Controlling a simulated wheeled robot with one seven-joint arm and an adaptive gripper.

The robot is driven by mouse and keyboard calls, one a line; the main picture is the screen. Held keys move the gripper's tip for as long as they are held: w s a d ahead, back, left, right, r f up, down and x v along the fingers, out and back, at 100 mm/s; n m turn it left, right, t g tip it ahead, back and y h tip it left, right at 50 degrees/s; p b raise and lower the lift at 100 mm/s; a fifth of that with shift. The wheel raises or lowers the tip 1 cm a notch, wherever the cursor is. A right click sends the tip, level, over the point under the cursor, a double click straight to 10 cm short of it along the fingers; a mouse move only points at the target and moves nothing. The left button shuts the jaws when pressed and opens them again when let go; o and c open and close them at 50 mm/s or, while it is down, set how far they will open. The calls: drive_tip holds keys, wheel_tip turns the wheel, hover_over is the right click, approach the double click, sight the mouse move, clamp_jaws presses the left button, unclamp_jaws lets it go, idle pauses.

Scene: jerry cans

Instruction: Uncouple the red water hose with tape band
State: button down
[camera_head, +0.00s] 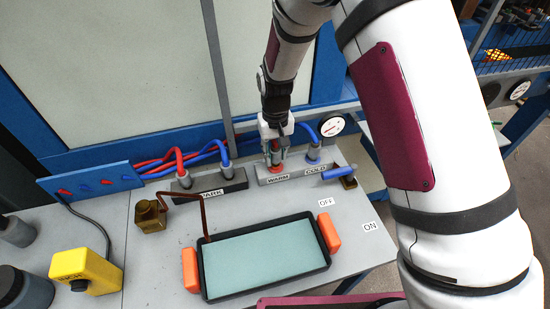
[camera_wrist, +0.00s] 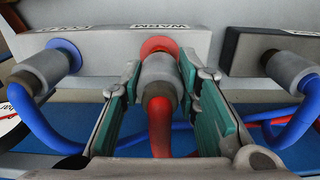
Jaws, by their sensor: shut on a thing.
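In the wrist view a red hose (camera_wrist: 160,128) ends in a grey coupling (camera_wrist: 160,72) at the red-ringed port (camera_wrist: 158,46) labelled WARM. My gripper (camera_wrist: 160,78) is shut on this coupling, with a green-padded finger on each side. In the head view my gripper (camera_head: 275,143) points down at the WARM block (camera_head: 272,178), and the coupling is partly hidden. I cannot make out a tape band on this hose. Another red hose (camera_head: 179,159) stands in the PARK block (camera_head: 215,187) on the left, beside a blue hose (camera_head: 224,154).
A blue hose (camera_head: 313,137) sits in the COLD port close on the right. A black tray (camera_head: 265,294) with orange handles lies in front. A brass fitting (camera_head: 150,216) and yellow box (camera_head: 86,268) are at left.

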sight(276, 144)
drive_tip(key=shift+r+p, duration=0.6)
drive_tip(key=shift+r, duration=1.75)
